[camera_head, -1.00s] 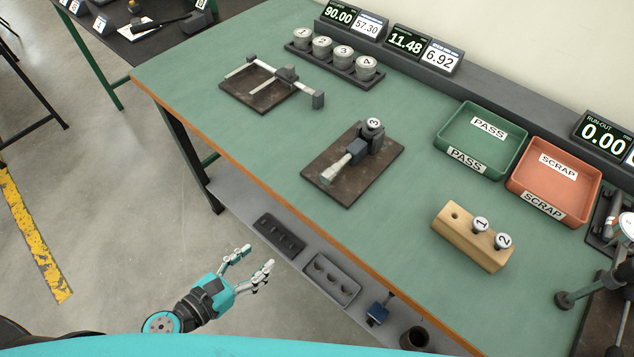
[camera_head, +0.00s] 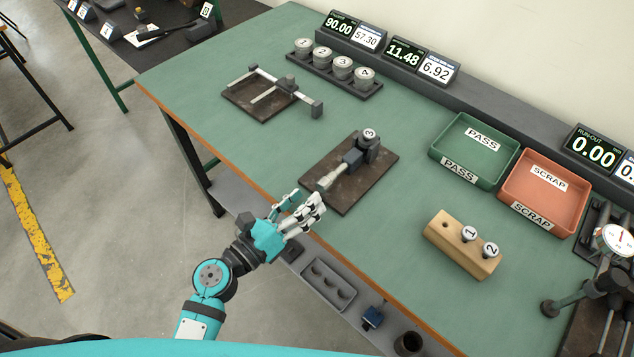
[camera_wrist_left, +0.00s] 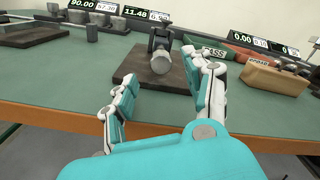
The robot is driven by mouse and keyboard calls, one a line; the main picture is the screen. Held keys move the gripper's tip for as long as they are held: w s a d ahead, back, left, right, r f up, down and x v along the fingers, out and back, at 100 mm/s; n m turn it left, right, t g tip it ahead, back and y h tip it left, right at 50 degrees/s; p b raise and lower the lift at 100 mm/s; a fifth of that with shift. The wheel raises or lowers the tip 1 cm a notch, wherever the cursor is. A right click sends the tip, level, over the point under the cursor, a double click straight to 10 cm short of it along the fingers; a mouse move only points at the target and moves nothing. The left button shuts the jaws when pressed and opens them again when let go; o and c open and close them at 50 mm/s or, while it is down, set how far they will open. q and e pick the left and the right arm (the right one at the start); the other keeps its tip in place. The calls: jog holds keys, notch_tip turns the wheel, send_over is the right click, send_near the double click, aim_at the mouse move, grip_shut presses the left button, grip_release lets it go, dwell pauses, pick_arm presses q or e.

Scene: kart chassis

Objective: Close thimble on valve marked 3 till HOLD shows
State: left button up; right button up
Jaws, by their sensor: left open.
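The valve marked 3 (camera_head: 369,135) sits in the micrometer fixture on a dark plate (camera_head: 364,187) near the middle of the green bench. The thimble (camera_head: 329,181) is the pale cylinder at the fixture's near-left end, pointing toward the bench's front edge. In the left wrist view the thimble (camera_wrist_left: 161,64) shows end-on, beyond my fingers. My left gripper (camera_head: 306,205) is open, at the bench's front edge, just short of the thimble and apart from it. The left wrist view shows a gap between its fingers (camera_wrist_left: 160,100). The readout (camera_head: 407,45) shows 11.48. My right gripper is not in view.
A wooden block (camera_head: 458,251) holds valves 1 and 2. A green PASS tray (camera_head: 437,154) and an orange SCRAP tray (camera_head: 508,190) stand at the right. Another gauge on a plate (camera_head: 262,107) is at the left. Bench between them is clear.

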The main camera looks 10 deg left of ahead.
aim_at(320, 187)
pick_arm(q)
jog(key=shift+x, duration=2.3)
jog(key=shift+c, duration=0.2)
grip_shut()
jog(key=shift+m, duration=0.4)
jog(key=m, duration=0.3)
jog(key=shift+m+b, duration=0.45)
jog(key=shift+m, duration=1.15)
